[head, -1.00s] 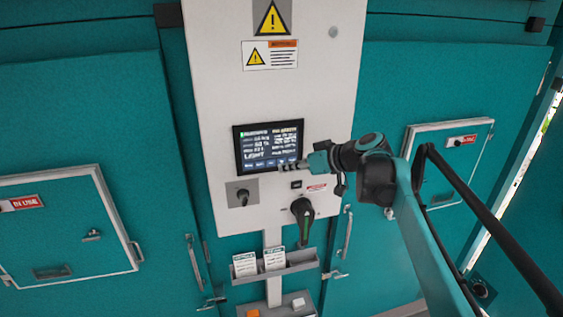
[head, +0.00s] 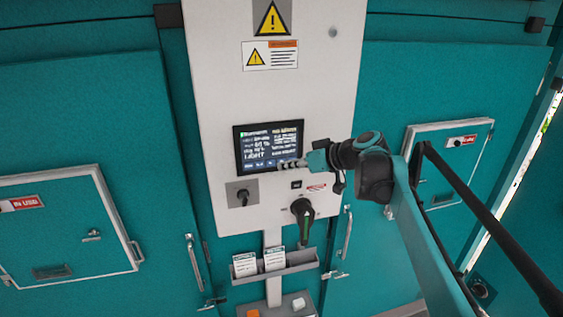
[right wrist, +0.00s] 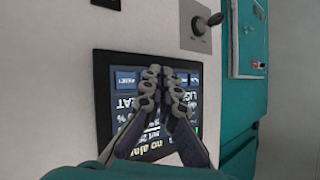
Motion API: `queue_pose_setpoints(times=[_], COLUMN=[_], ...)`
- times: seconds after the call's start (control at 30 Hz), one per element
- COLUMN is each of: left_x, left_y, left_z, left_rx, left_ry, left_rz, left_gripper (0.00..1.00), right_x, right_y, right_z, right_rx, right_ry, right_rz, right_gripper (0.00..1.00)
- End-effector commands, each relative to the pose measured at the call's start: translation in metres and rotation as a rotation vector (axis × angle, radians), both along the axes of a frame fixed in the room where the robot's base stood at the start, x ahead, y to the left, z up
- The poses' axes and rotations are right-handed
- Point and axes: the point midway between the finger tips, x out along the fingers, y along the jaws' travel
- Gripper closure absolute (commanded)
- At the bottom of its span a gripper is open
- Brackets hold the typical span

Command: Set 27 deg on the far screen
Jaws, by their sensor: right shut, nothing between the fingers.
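The screen (head: 267,146) is a dark, black-framed panel with white and yellow text on a white cabinet front. It also shows in the right wrist view (right wrist: 125,110), upside down, with a row of blue buttons. My right gripper (head: 283,165) is shut and empty. Its fingertips (right wrist: 168,72) lie over the button row at the screen's lower edge in the head view. I cannot tell whether they touch the glass. The fingers hide part of the buttons and text. The set value is too small to read. My left gripper is not in view.
Below the screen are a small toggle switch (head: 243,196) and a black rotary handle (head: 303,209). A grey holder (head: 300,258) with cards hangs lower. Teal doors (head: 90,120) flank the white panel (head: 225,60). Warning signs (head: 270,55) are above.

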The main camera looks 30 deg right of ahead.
Motion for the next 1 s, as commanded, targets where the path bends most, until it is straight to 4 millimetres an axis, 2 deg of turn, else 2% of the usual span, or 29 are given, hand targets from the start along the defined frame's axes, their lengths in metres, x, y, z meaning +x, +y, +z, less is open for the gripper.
queue_pose_setpoints(times=[1.0], left_x=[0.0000], left_y=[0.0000], left_z=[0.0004], left_rx=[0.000], left_ry=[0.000], left_rz=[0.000], left_gripper=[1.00], right_x=[0.0068], right_y=[-0.0014], right_z=[-0.0001], right_rx=[0.000], right_ry=[0.000], right_rz=[0.000], right_gripper=[1.00])
